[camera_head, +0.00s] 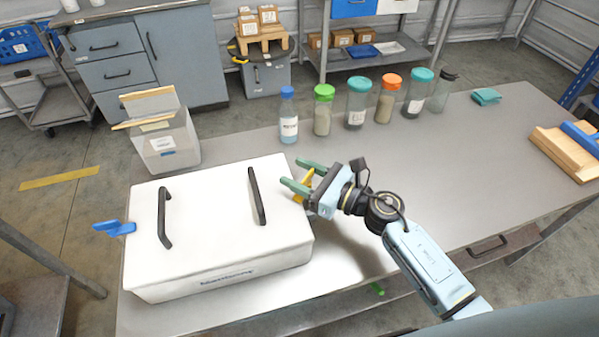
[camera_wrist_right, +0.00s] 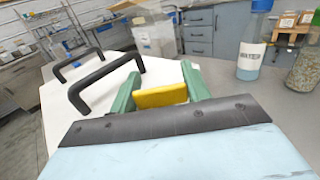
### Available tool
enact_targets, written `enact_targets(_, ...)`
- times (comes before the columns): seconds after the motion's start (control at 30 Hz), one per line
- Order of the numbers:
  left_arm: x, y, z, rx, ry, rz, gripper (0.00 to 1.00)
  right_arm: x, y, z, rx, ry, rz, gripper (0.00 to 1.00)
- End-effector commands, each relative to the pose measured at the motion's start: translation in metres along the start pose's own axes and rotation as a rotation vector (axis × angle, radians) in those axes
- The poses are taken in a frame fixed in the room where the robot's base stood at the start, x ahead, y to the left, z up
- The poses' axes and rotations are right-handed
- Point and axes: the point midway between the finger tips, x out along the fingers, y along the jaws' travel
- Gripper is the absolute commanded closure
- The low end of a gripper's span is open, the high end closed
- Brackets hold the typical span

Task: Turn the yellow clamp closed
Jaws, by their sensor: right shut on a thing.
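The yellow clamp (camera_head: 303,186) is a small lever at the right side of the white box (camera_head: 225,232). My right gripper (camera_head: 298,174) reaches in from the right, with its green fingers one on each side of the clamp. In the right wrist view, the yellow clamp (camera_wrist_right: 161,96) sits between the green fingers, and the gripper is shut on it. The clamp's lower part and mount are hidden by the gripper. A blue clamp (camera_head: 115,228) sticks out from the box's left side. My left gripper is not in view.
Two black handles (camera_head: 257,196) stand up from the white lid. An open container (camera_head: 163,140) stands behind the box. Several jars and bottles (camera_head: 322,109) line the table's back edge. A wooden board (camera_head: 566,152) lies far right. The table's middle right is clear.

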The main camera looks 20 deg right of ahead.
Motion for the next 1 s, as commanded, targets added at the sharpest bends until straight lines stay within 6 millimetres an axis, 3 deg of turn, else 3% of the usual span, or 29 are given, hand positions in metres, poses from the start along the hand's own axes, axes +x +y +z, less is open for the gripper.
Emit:
enact_targets(0.6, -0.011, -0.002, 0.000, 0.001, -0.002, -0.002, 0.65, -0.002, -0.008, 0.000, 0.006, -0.003, -0.532, 0.76)
enact_targets(1.0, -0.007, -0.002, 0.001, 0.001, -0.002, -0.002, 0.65, -0.004, -0.012, 0.001, 0.000, -0.002, -0.718, 0.76)
